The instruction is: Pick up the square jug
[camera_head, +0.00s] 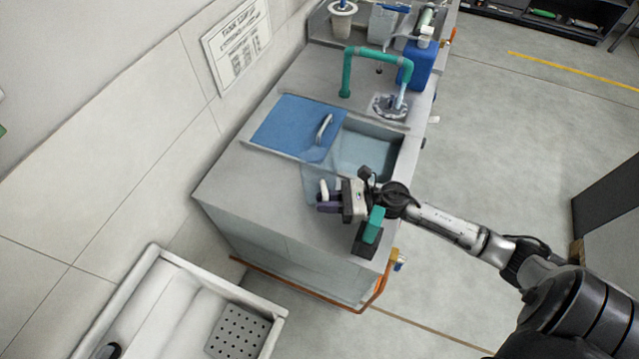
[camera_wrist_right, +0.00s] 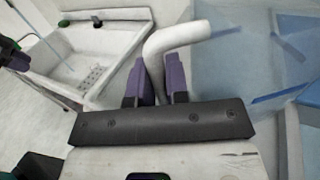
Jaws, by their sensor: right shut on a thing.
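The square jug (camera_head: 314,174) is a clear, pale blue container beside the basin, with a white handle. In the right wrist view its see-through wall (camera_wrist_right: 240,75) fills the right side and its bent white handle (camera_wrist_right: 170,42) rises between the finger pads. My right gripper (camera_head: 328,203) is shut on this handle; its purple pads (camera_wrist_right: 160,82) sit on both sides of it. The jug's base is hard to make out. A purple and dark piece at the left edge of the right wrist view looks like part of my left gripper (camera_wrist_right: 14,54); its fingertips are not clear.
The grey counter (camera_head: 240,185) holds a basin (camera_head: 365,152) partly under a blue lid (camera_head: 297,126). A green tap (camera_head: 349,70) and blue container (camera_head: 418,65) stand behind. A teal object (camera_head: 373,225) on a black block is close to my right gripper. A white sink (camera_head: 165,310) is lower left.

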